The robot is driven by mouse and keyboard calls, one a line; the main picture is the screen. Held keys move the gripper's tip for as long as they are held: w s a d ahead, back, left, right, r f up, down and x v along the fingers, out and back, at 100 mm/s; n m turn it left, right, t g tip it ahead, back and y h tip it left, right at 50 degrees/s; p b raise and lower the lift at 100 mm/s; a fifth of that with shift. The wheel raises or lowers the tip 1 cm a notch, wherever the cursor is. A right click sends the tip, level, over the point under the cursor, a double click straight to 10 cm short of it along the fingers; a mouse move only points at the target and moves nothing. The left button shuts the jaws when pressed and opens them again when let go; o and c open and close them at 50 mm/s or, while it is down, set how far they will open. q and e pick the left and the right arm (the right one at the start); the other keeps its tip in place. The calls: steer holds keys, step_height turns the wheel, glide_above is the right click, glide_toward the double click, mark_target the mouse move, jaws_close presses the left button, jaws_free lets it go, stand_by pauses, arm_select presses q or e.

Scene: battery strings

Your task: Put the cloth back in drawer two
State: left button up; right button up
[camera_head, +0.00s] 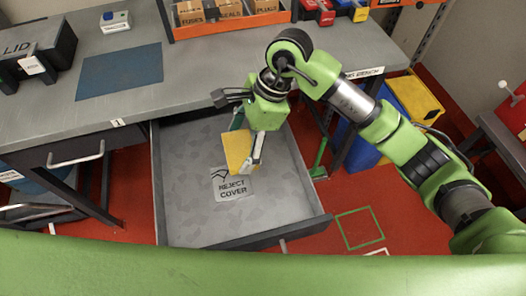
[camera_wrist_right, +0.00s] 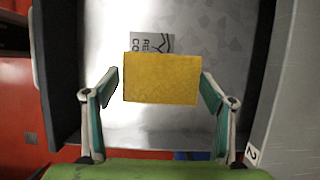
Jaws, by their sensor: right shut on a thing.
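The yellow cloth (camera_head: 236,150) is a flat rectangle over the open drawer (camera_head: 190,215). It also shows in the right wrist view (camera_wrist_right: 160,78), between the two fingertips. My right gripper (camera_head: 245,147) reaches down over the drawer and is shut on the cloth by its two side edges. The wrist view shows a label "2" (camera_wrist_right: 251,155) beside the drawer. A grey plate marked "REJECT COVER" (camera_head: 232,186) lies on the drawer floor, partly behind the cloth in the wrist view. I cannot tell whether the cloth touches the drawer floor. My left gripper is not in view.
The drawer is pulled well out and mostly bare. A shut drawer handle (camera_head: 77,155) is to the left, under label "1" (camera_head: 117,122). The bench top holds a blue mat (camera_head: 120,71), a black box (camera_head: 40,45) and an orange rack (camera_head: 230,25). Bins (camera_head: 412,97) stand right.

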steer(key=p, duration=0.2)
glide_above(268, 163)
steer(key=d, duration=0.1)
step_height(268, 163, down, 7)
steer(key=shift+w, duration=0.1)
step_height(268, 163, down, 3)
steer(key=shift+d+f+p, duration=0.1)
steer(key=shift+d+p, duration=0.05)
steer(key=shift+p, duration=0.45)
steer(key=shift+f, duration=0.15)
steer(key=shift+w, duration=0.1)
steer(key=shift+f, duration=0.1)
steer(key=shift+f+b, duration=0.15)
steer(key=shift+b, duration=0.2)
steer(key=o, duration=1)
